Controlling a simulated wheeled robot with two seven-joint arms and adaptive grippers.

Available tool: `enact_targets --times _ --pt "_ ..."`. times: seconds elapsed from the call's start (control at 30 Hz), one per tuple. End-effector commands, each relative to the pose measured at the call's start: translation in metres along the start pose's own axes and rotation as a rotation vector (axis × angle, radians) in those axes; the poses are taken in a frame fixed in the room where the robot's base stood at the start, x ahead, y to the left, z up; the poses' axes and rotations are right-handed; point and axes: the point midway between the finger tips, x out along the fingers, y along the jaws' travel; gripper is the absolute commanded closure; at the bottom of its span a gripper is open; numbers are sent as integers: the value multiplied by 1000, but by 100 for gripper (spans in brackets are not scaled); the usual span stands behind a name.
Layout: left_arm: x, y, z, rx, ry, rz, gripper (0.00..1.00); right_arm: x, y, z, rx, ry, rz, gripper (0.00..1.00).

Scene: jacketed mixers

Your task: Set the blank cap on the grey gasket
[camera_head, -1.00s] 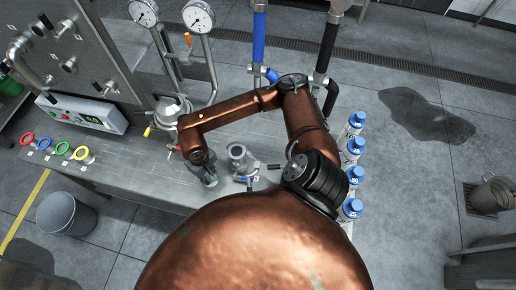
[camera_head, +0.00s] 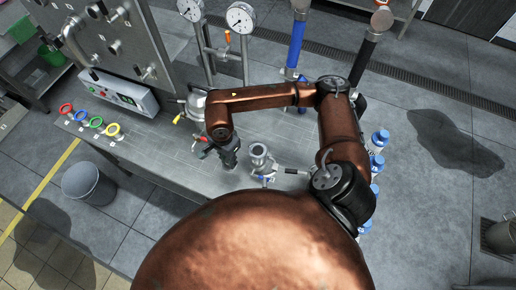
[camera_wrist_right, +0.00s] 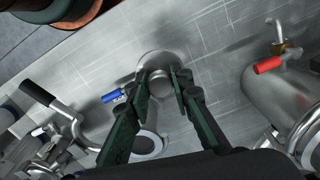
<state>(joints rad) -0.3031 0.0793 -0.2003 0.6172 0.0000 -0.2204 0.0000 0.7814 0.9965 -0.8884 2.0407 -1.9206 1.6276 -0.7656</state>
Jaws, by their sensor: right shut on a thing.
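My right gripper (camera_head: 231,157), with dark green fingers, is over the steel bench, left of an upright metal pipe fitting (camera_head: 259,152). In the wrist view my right gripper (camera_wrist_right: 161,76) is shut on a round, shiny metal piece, which looks like the blank cap (camera_wrist_right: 160,82). Its fingers hide part of it. A round pipe mouth (camera_wrist_right: 148,146) shows below it in that view, partly covered by a finger. The grey gasket cannot be made out clearly; the pipe mouth may carry it. My left gripper is not in view.
A blue valve handle (camera_wrist_right: 112,96) is left of the held piece, and a red handle (camera_wrist_right: 268,65) is at the right. Several coloured rings (camera_head: 97,122) lie on the bench's left end. Blue-capped bottles (camera_head: 379,140) stand at the right, partly behind my arm.

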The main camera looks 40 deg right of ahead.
Motion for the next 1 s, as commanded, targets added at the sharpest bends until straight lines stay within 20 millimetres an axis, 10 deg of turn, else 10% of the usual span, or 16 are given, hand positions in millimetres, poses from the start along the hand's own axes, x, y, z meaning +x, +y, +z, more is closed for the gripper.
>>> enact_targets --times 1.0 --pt "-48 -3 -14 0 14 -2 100 -134 -3 20 1802 3 -4 100"
